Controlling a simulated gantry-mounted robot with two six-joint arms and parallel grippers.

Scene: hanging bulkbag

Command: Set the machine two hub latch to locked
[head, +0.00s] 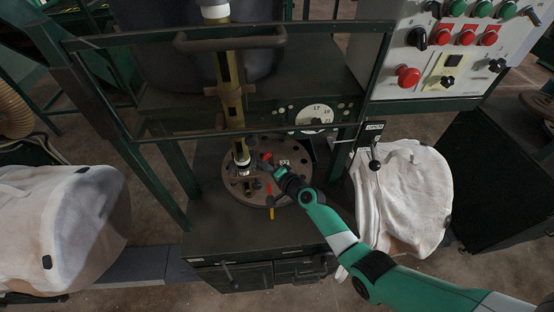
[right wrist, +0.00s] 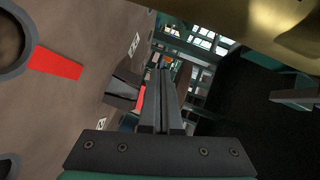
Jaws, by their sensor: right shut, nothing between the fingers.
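The round brown hub plate (head: 240,193) lies on the dark machine table, with holes around its rim and a brass post standing at its left. A small red part (head: 267,157) and a yellow-orange lever (head: 271,208) with a red end show on it; I cannot tell which is the latch or how it is set. My right gripper (head: 271,169) is low over the plate, shut and empty. In the right wrist view its fingers (right wrist: 161,75) are together beside a dark block (right wrist: 122,92) with a red face. My left gripper is out of view.
A green frame bar (head: 235,136) crosses in front of the brass post (head: 238,110). A white dial (head: 314,117) and a black-knobbed lever (head: 374,163) stand to the right. White bags (head: 400,195) flank the machine. A control panel (head: 450,50) is at upper right.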

